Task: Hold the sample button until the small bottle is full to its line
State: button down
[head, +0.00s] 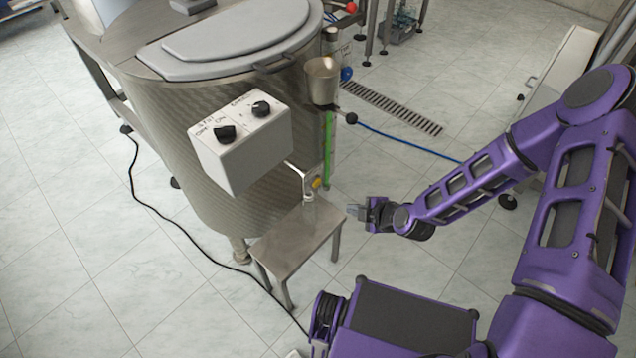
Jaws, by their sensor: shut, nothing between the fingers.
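A small clear bottle (309,211) stands on a low steel stand (287,248), below a thin bent spout (296,169) on the side of the large steel tank. It is too small to make out its line or the level in it. A small yellow part (317,184), which looks like the sample button, sits at the spout's end just above the bottle. My gripper (352,211) is shut and empty. It is to the right of the bottle and the yellow part in the picture, apart from both, near the stand's right edge.
The steel tank (240,110) carries a white control box (240,145) with two black knobs. A steel funnel (322,80) and a green-filled vertical tube (328,150) are beside it. A black cable and a blue hose (410,139) lie on the tiled floor.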

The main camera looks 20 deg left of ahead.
aim_at(316, 182)
jog(key=w+a, duration=0.3)
jog(key=a, duration=0.5)
jog(key=shift+w, duration=0.15)
dwell(2.0)
jog(key=shift+w+a+b, duration=0.2)
jog(key=shift+a+b, duration=0.2)
jog(key=shift+b, duration=0.05)
jog(key=shift+w+a, duration=0.15)
jog(key=shift+a, duration=0.3)
dwell(4.2)
